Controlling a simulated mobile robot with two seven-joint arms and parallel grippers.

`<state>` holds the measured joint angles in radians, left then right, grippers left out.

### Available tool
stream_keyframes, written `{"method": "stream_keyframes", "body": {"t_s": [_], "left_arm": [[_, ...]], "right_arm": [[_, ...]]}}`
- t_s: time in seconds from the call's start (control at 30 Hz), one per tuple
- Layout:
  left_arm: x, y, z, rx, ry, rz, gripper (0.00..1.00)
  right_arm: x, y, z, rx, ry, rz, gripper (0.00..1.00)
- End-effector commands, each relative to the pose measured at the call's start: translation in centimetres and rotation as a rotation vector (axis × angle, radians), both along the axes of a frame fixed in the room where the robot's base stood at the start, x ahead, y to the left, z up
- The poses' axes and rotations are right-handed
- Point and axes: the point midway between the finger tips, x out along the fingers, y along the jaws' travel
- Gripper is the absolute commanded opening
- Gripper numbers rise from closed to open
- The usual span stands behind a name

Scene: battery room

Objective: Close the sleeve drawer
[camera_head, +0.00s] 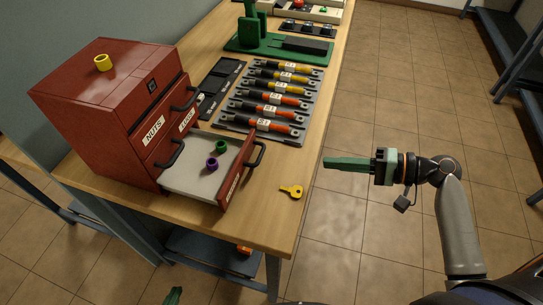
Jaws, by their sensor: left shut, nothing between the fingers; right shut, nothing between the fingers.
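The red cabinet (110,90) stands at the left on the wooden bench. Its lowest drawer (190,178) is pulled well out towards the right, with a black handle (258,154) on its red front. A green sleeve (222,146) and a purple sleeve (212,163) lie inside it. The label on this drawer's front is too slanted to read. My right gripper (325,162) is shut and empty, right of the bench edge and apart from the drawer. Only the green fingertips of my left gripper (174,296) show at the bottom edge, shut, below the bench front.
A yellow key (291,191) lies on the bench just right of the open drawer. A yellow ring (102,62) sits on the cabinet top. A grey rack (292,139) of several orange- and yellow-handled tools lies behind the drawer.

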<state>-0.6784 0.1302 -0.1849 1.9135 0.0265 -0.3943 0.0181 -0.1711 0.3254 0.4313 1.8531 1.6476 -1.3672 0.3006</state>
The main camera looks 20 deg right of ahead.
Motion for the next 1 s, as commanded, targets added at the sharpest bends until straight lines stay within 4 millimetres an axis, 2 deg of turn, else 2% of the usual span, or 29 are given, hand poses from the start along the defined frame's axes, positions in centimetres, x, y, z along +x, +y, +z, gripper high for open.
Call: {"method": "stream_keyframes", "body": {"t_s": [0.13, 0.23, 0.7, 1.0], "left_arm": [[0.0, 0.0, 0.1, 0.000, 0.000, 0.000, 0.00], [0.0, 0.0, 0.3, 0.000, 0.000, 0.000, 0.00], [0.0, 0.0, 1.5, 0.000, -0.001, 0.001, 0.00], [0.0, 0.1, 1.7, 0.000, -0.001, 0.001, 0.00]], "right_arm": [[0.3, 0.5, 0.5, 0.021, -0.008, 0.010, 0.00], [1.0, 1.7, 0.3, 0.021, -0.007, 0.010, 0.00], [6.0, 9.5, -1.8, 0.020, -0.007, 0.009, 0.00], [7.3, 11.4, -2.5, 0.015, -0.006, 0.007, 0.00]]}}
